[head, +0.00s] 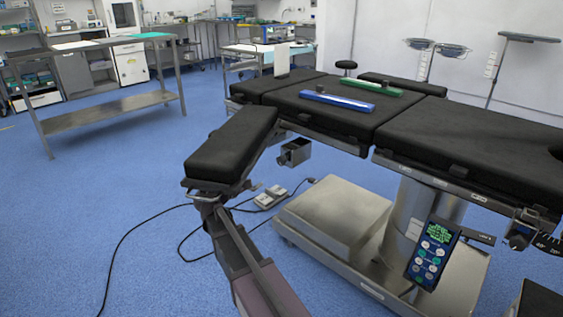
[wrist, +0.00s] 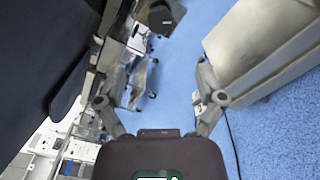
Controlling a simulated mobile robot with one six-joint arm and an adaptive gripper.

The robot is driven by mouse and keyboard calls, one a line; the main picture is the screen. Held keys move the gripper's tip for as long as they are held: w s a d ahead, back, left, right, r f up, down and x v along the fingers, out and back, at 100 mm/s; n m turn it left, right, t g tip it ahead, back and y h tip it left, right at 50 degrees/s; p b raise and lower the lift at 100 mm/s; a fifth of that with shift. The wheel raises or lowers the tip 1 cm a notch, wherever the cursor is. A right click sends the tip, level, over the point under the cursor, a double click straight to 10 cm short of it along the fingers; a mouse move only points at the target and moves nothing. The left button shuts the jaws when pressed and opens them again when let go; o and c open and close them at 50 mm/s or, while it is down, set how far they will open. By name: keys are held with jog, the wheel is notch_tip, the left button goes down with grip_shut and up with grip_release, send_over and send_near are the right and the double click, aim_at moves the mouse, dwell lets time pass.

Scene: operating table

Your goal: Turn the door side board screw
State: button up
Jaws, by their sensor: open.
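The padded black side board (head: 232,145) sticks out from the near side of the operating table in the head view. A metal clamp block (head: 295,152) with a dark face hangs below the table edge beside it. A knobbed clamp (head: 520,235) sits on the side rail at the right. I cannot tell for sure which of these carries the screw. In the wrist view my gripper (wrist: 157,75) is open, with its fingers spread and nothing between them but background. A dark block (wrist: 160,15) shows at the top, beyond the fingers. In the head view my gripper is not clearly visible.
A handset (head: 432,255) hangs in front. Pedals (head: 270,197) and cables lie on blue floor, clear at left.

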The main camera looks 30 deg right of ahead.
aim_at(279, 162)
jog(key=x, duration=1.2)
jog(key=shift+w+d, duration=0.1)
jog(key=shift+d, duration=0.15)
jog(key=c, duration=1.2)
